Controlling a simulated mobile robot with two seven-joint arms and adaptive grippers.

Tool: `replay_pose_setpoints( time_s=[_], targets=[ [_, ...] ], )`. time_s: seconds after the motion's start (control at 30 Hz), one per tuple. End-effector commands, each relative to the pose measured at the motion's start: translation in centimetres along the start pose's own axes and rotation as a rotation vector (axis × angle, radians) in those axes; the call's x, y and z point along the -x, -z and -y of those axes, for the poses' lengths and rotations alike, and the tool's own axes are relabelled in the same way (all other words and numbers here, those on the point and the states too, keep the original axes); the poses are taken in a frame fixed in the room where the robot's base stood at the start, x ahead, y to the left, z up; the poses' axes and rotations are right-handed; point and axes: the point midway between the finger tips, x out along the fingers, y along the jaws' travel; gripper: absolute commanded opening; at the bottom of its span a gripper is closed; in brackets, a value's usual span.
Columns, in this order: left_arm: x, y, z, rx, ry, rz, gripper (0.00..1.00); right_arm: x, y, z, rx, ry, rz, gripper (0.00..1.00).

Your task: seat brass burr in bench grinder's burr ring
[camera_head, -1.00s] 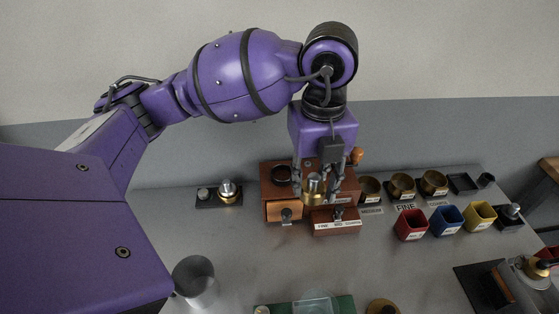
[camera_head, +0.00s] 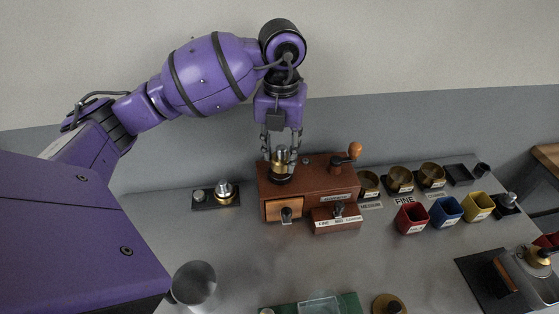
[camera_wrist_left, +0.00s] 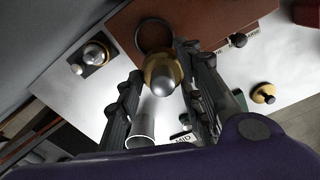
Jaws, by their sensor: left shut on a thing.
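The brass burr (camera_head: 281,165) has a silvery steel top and is held between the fingers of my left gripper (camera_head: 281,150). In the left wrist view the burr (camera_wrist_left: 163,74) shows its rounded steel end, with the dark burr ring (camera_wrist_left: 153,34) partly behind it. In the head view the burr ring (camera_head: 280,179) is on the left part of the brown bench grinder's (camera_head: 325,178) top, just below the burr. The burr appears upright; I cannot tell whether it touches the ring. My right gripper is not in view.
The grinder's crank knob (camera_head: 354,149) rises at its right. A selector block (camera_head: 336,218) stands in front. Several brass bowls (camera_head: 400,179) and red, blue (camera_head: 447,210) and yellow cups stand to the right. A small dark tray (camera_head: 216,197) is to the left, a metal cup (camera_head: 194,284) nearer.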

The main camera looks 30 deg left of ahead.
Motion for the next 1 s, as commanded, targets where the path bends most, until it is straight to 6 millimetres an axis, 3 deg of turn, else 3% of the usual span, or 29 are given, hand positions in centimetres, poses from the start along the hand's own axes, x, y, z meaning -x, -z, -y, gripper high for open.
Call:
replay_pose_setpoints(
  time_s=[0.4,0.6,0.97,1.0],
  targets=[
    [-3.3,-2.7,-0.8,0.003,0.000,0.001,0.00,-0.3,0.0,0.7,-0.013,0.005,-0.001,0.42],
    [-6.0,-2.6,-0.7,0.001,0.002,0.003,0.00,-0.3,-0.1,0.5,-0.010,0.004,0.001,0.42],
    [-6.4,-2.6,-0.7,0.001,0.001,0.004,0.00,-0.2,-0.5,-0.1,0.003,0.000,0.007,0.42],
    [-6.5,-2.6,-0.7,0.001,0.000,0.003,0.36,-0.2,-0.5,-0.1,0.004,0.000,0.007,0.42]
  ],
)
